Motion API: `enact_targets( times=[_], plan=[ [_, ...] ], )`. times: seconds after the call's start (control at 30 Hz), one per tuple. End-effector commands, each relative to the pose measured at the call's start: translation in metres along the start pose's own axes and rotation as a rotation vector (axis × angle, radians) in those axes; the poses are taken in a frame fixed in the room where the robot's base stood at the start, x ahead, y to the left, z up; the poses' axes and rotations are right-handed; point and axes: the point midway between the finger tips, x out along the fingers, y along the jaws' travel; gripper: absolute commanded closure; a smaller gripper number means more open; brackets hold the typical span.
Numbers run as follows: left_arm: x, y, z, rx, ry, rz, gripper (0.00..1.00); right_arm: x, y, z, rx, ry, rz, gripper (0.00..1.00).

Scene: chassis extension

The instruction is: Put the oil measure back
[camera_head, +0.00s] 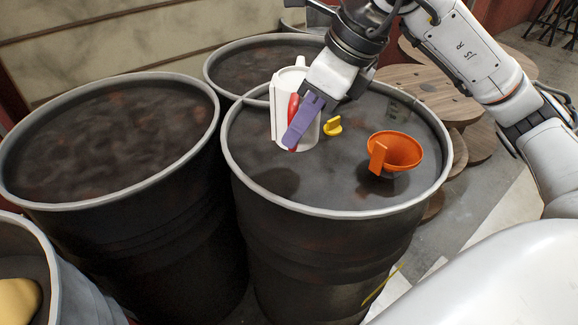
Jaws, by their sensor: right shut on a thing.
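The oil measure is a white jug (283,118) with a red handle or strip (293,108). It is above the top of the middle dark barrel (250,186). My right gripper (305,122), with a purple finger showing, comes down from the upper right and is shut on the oil measure at its red part. The gripper hides part of the measure's right side. The measure looks roughly upright, and a dark shadow lies on the barrel top below it. I cannot tell how high it is above the top. My left gripper is not in view.
An orange funnel (402,150) and a small yellow piece (333,126) are on the same barrel top. Other barrels stand at the left (110,140) and behind (255,66). Wooden spools (425,88) stand at the back right. The front of the barrel top is clear.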

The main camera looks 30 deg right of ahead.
Motion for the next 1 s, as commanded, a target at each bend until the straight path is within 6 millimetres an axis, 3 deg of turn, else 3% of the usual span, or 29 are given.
enact_targets(
  times=[0.1,0.23,0.57,1.0],
  plan=[
    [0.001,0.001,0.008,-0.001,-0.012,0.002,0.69,0.022,0.001,-0.012,0.000,0.004,0.000,1.00],
    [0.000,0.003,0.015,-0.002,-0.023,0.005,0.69,0.038,0.001,-0.018,0.000,0.000,0.000,1.00],
    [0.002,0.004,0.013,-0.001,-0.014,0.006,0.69,0.075,0.001,-0.035,0.002,0.001,0.000,1.00],
    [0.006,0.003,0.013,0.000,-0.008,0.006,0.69,0.084,0.001,-0.038,0.001,-0.004,-0.001,1.00]
  ],
)
